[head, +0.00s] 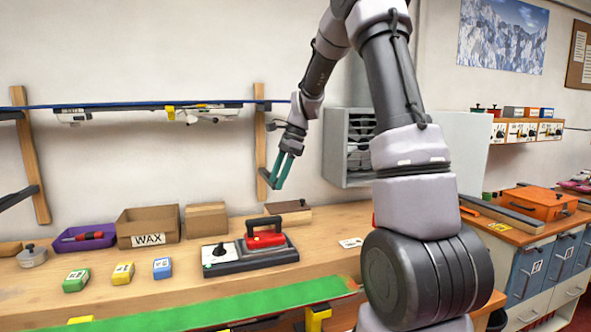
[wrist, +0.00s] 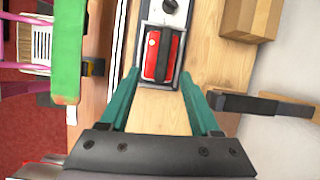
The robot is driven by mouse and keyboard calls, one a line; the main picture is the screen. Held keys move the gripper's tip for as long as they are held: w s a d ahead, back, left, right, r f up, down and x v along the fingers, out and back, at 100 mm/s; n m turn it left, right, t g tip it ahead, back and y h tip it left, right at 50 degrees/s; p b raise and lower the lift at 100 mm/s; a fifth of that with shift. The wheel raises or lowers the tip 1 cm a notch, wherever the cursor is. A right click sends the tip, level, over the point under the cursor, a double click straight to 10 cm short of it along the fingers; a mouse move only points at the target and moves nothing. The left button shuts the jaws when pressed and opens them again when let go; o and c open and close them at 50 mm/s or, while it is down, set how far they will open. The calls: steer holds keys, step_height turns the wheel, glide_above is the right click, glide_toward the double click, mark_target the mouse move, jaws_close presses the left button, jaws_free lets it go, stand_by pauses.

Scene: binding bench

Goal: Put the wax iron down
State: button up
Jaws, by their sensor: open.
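The wax iron (head: 265,236) is red with a dark handle. It rests on a dark stand (head: 284,257) with a dial on the bench, and it also shows in the wrist view (wrist: 153,56). My gripper (head: 278,185) is above the bench, up and a little to the right of the iron, with its teal fingers apart. In the wrist view my gripper (wrist: 164,80) has nothing between its fingertips, and the iron lies beyond them, apart from them.
A green ski (head: 200,312) runs along the bench's front. A WAX box (head: 148,228), a purple tray (head: 85,238) and coloured wax blocks (head: 122,273) are left of the stand. A wooden upright (head: 260,140) stands close behind my gripper. The bench right of the stand is mostly clear.

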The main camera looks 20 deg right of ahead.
steer(key=s+r+n+t+h, duration=0.25)
steer(key=s+r+n, duration=0.45)
steer(key=s+r, duration=0.65)
steer(key=s+d+n+t, duration=0.1)
steer(key=s+n+t, duration=0.3)
steer(key=s, duration=1)
steer(key=shift+d+r+n, duration=0.2)
steer(key=shift+r+n, duration=0.1)
steer(key=shift+n, duration=0.7)
